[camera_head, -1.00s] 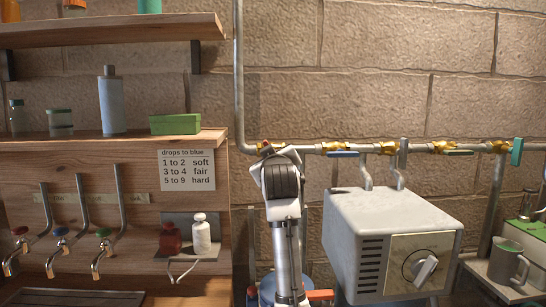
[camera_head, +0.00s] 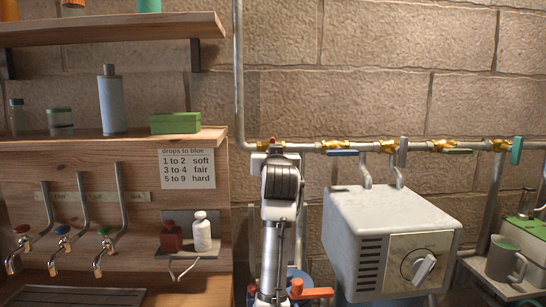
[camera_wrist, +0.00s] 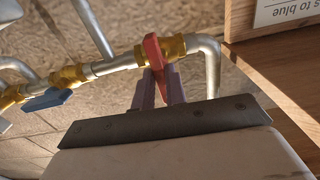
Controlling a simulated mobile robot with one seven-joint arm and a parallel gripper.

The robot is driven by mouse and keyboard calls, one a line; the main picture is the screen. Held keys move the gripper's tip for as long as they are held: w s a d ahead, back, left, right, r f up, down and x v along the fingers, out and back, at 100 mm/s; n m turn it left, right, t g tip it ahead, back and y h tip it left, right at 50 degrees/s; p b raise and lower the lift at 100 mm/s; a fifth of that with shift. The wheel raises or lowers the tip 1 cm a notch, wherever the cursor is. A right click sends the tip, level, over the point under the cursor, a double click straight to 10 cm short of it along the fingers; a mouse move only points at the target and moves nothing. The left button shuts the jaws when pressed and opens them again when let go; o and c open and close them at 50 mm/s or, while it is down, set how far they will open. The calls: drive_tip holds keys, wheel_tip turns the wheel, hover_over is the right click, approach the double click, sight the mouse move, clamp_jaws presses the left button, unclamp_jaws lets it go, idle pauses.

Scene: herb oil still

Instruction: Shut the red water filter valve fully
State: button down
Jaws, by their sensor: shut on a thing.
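The red valve handle (camera_wrist: 153,52) sits on a brass valve body (camera_wrist: 173,48) on the grey pipe, close to the pipe's bend. In the wrist view it lies crosswise to the pipe. My gripper (camera_wrist: 160,88) is shut on the red handle, with a finger on each side of it. The handle's lower end is between the fingers. In the head view only a speck of the red handle (camera_head: 272,141) shows above my wrist, and my arm hides my fingers there.
A blue-handled valve (camera_wrist: 48,99) is beside it on the same pipe, with its handle along the pipe. A grey box with a dial (camera_head: 390,230) stands right of my arm. The wooden shelf unit (camera_head: 215,136) and drops sign (camera_head: 188,169) are close on the left.

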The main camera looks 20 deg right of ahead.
idle(0.3)
drive_tip(key=c, duration=1.5)
unclamp_jaws()
drive_tip(key=shift+o, duration=0.2)
drive_tip(key=shift+s, duration=0.1)
drive_tip(key=b+v, duration=0.4)
drive_tip(key=v, duration=0.9)
drive_tip(key=shift+s+a+b, duration=0.15)
drive_tip(key=shift+s+b, duration=0.2)
